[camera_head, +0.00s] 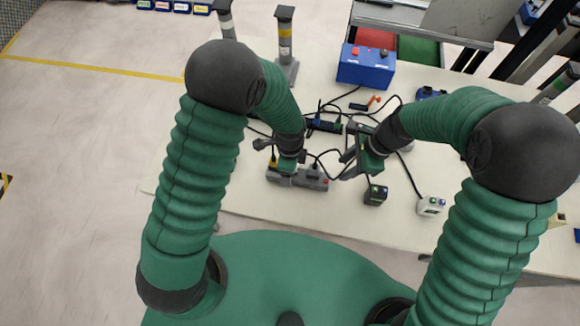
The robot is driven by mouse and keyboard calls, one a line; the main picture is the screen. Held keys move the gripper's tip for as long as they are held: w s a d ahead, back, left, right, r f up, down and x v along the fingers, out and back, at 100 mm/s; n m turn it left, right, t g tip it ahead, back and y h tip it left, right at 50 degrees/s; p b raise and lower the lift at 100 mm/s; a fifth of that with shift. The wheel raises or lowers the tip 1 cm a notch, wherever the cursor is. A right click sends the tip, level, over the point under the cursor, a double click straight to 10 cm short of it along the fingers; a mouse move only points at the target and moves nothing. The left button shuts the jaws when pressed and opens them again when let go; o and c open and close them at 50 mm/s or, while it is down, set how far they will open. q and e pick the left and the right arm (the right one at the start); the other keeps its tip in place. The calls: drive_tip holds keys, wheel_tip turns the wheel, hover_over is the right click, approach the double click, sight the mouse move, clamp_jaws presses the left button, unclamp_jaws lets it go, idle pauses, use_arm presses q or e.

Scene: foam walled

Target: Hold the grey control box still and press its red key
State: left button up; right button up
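The grey control box (309,182) is a long, low box on the white table, near its front edge. A red key (326,181) shows at its right end and a yellow part at its left end. My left gripper (283,163) is just over the left part of the box and hides some of it. I cannot tell whether it touches the box, and its fingertips are not clear. My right gripper (345,166) is to the right of the box, above the table. Its dark fingers are apart, with nothing seen between them.
A blue box (366,66) with a red button stands at the back of the table (235,190). A small dark box (375,195) and a white box (430,206) are at the right front. Black cables and a dark bar (323,126) lie behind the grippers.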

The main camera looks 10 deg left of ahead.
use_arm(q)
drive_tip(key=shift+f, duration=0.15)
clamp_jaws()
use_arm(e)
clamp_jaws()
idle(1.8)
